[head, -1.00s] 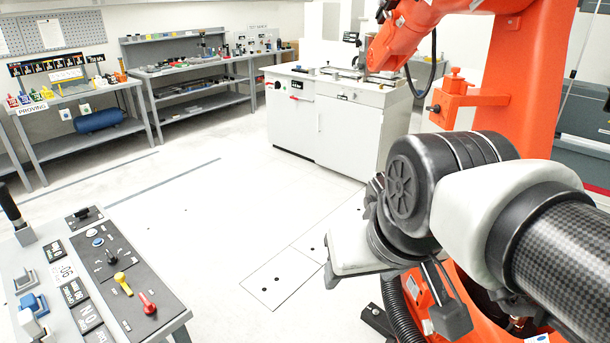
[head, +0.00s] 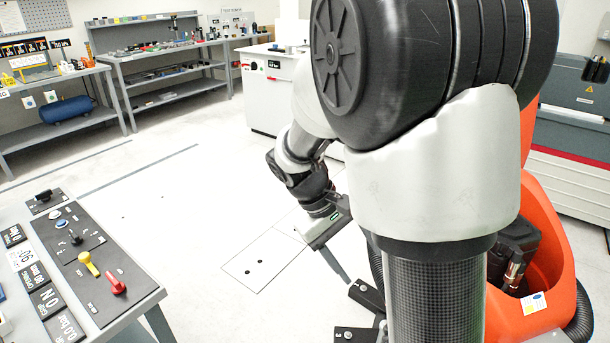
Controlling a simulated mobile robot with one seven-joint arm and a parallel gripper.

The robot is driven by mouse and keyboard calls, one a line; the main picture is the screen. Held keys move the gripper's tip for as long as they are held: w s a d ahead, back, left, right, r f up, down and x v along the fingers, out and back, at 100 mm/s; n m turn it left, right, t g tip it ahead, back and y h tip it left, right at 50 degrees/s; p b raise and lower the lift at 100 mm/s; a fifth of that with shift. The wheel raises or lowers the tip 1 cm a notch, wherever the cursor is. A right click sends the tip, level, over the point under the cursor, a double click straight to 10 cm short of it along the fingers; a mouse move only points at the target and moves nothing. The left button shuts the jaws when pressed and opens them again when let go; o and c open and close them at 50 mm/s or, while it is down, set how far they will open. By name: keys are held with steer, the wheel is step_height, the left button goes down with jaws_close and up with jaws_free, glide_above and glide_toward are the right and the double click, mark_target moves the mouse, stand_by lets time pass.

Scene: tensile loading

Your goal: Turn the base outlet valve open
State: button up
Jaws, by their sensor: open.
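I cannot make out a part that is clearly the base outlet valve. The orange machine's base (head: 562,265) stands at the right, partly behind my arm. A small dark fitting with a metal part (head: 514,270) sits in its opening, near a white and blue label; I cannot tell if it is the valve. My gripper is well left of this fitting.
Benches (head: 165,75) line the back wall. A white cabinet (head: 262,98) stands behind my arm. The floor left of my gripper is clear.

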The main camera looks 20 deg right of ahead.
steer(key=w+d+f+n+h+b, duration=0.3)
steer(key=f+h+b, duration=0.1)
steer(key=f, duration=0.7)
steer(key=w+d+f+n+t+h+b, duration=0.1)
steer(key=w+d+f+n+h+b, duration=0.25)
steer(key=f, duration=0.85)
steer(key=w+d+f+n+h+b, duration=0.25)
steer(key=f+h+b, duration=0.25)
steer(key=f, duration=0.6)
steer(key=d+b, duration=0.2)
steer(key=d, duration=1.5)
steer(key=shift+s+d+t, duration=0.15)
steer(key=shift+t, duration=0.15)
steer(key=shift+c, duration=0.2)
steer(key=c, duration=1)
